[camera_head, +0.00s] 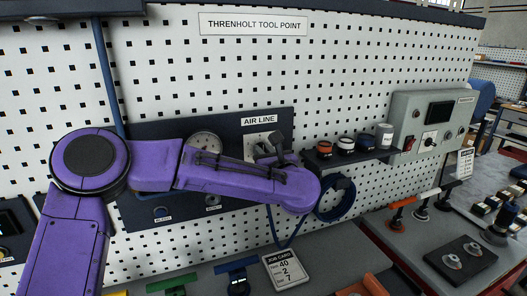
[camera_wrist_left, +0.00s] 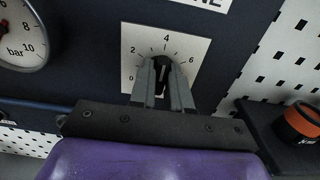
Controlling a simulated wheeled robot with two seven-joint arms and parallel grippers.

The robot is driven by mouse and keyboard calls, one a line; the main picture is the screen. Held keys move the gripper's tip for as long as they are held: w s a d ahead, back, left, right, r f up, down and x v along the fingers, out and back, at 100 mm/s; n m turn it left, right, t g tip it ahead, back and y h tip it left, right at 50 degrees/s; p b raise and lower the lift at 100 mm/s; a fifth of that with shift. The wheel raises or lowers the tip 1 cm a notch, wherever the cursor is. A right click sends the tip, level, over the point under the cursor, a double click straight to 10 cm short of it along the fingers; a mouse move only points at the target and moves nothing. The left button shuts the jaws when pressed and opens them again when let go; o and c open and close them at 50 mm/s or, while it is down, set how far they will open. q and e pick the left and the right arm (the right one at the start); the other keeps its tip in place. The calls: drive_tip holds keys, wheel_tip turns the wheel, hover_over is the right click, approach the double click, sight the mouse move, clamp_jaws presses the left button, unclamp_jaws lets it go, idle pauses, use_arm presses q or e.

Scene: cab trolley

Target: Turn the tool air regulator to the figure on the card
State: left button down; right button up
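The air regulator is a black knob (camera_wrist_left: 161,63) on a white dial plate (camera_wrist_left: 130,62) marked 0, 2, 4 and 6. The knob's upper end stands roughly upright, near the 4 side; its exact reading is unclear. My left gripper (camera_wrist_left: 162,72) has its two grey fingers close against both sides of the knob. In the head view my purple left arm crosses the panel, and the left gripper (camera_head: 267,148) is in front of the plate under the AIR LINE label. The job card (camera_head: 285,268) on the bench shows 40, 2 and 7; its small words are hard to read. My right gripper is out of view.
A round bar gauge (camera_wrist_left: 20,35) is left of the dial, its reading partly cut off. A shelf (camera_head: 350,157) with several small pots and a coiled blue hose (camera_head: 336,198) are to the right. A grey control box (camera_head: 432,122) stands further right.

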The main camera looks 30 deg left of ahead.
use_arm(q)
drive_tip(key=shift+d+r, duration=0.2)
drive_tip(key=shift+r, duration=0.05)
